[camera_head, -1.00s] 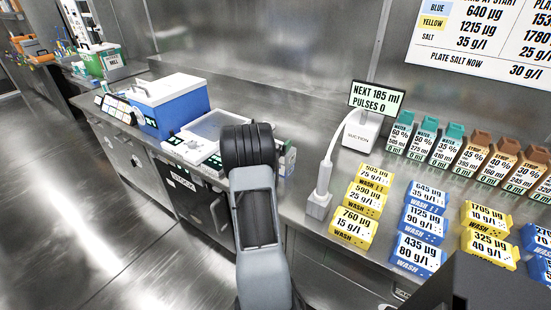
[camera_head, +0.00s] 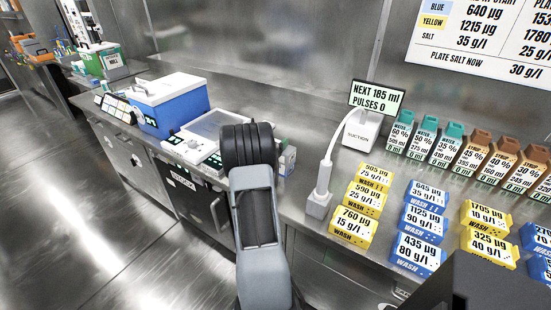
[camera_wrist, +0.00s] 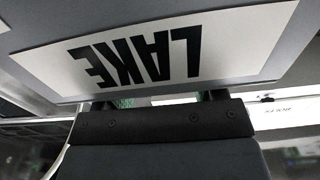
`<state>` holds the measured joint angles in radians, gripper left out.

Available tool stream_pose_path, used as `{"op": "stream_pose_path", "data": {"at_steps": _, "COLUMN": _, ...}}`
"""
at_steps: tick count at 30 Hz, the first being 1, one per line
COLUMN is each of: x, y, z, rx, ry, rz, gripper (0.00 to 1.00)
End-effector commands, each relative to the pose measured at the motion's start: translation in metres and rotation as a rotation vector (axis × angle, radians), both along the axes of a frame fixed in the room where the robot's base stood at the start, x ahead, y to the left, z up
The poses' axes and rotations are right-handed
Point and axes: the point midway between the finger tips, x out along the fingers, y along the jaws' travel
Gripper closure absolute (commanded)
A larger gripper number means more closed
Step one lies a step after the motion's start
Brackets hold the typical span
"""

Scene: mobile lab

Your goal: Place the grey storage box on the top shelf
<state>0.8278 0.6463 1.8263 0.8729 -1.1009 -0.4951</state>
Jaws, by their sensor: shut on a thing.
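A grey surface with a white label (camera_wrist: 150,52) reading "LAKE" upside down fills the top of the wrist view. It looks like the side of the grey storage box (camera_wrist: 284,42), very close to the camera. My gripper (camera_wrist: 160,101) is shut on this box; its fingers reach up behind the lower edge of the labelled face, so their grip is mostly hidden. I cannot make out the top shelf in either view.
A green box (camera_head: 103,62) stands farther back. Open floor (camera_head: 70,210) lies at left.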

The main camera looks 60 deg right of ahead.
Motion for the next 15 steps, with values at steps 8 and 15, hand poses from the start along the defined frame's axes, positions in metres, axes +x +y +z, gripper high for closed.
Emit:
{"op": "stream_pose_path", "data": {"at_steps": 8, "x": 0.0, "y": 0.0, "z": 0.001, "rx": -0.002, "ry": -0.001, "rz": 0.0, "gripper": 0.93}}
{"op": "stream_pose_path", "data": {"at_steps": 15, "x": 0.0, "y": 0.0, "z": 0.018, "rx": -0.004, "ry": -0.004, "rz": 0.0, "gripper": 0.93}}
